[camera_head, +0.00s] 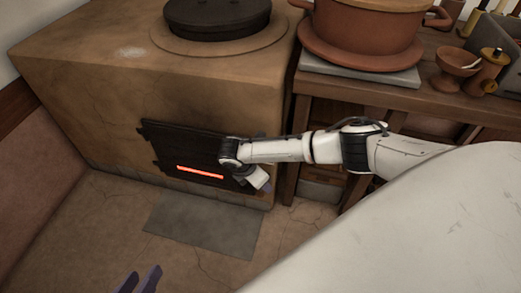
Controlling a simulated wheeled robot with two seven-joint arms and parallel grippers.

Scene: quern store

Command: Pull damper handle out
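The clay stove (85,85) fills the left and middle, with a dark metal door (165,148) low on its front and a glowing red slot (200,172) in it. I cannot make out a damper handle; my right arm covers the right part of the door. That arm comes in from the right, and its wrist (235,152) is in front of the door. Its fingers are hidden or too small to make out. My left gripper (139,281) shows only as two dark fingertips at the bottom edge, apart from each other, with nothing visible between them, well away from the stove.
A grey slab (205,226) lies on the floor before the stove. A dark lid (217,17) sits on the stove top. To the right, a wooden table (345,88) holds a large clay pot (368,28) and a small bowl (458,60). The floor at lower left is clear.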

